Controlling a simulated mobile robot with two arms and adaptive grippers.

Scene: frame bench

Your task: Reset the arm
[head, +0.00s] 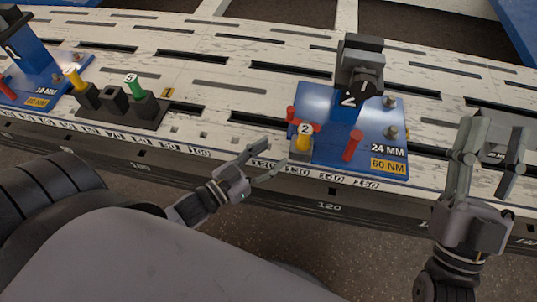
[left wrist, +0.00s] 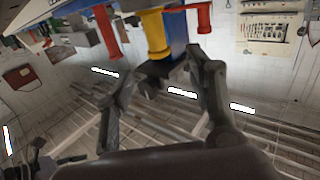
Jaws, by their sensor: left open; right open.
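My left gripper (head: 265,160) is open and empty over the front edge of the bench, just left of the blue station marked 2 (head: 385,120). In the left wrist view my left gripper (left wrist: 160,85) has its fingers spread, with a yellow piece (left wrist: 155,35) and a dark block beyond them. My right gripper (head: 493,140) is open at the right, with its fingers pointing up over the bench edge. I cannot tell if it touches anything.
The slotted white bench (head: 230,70) carries a yellow tool marked 2 (head: 303,142) at the blue station. A dark holder (head: 115,103) with a yellow and a green tool stands left, beside another blue station (head: 40,60). The bench front between holder and station is clear.

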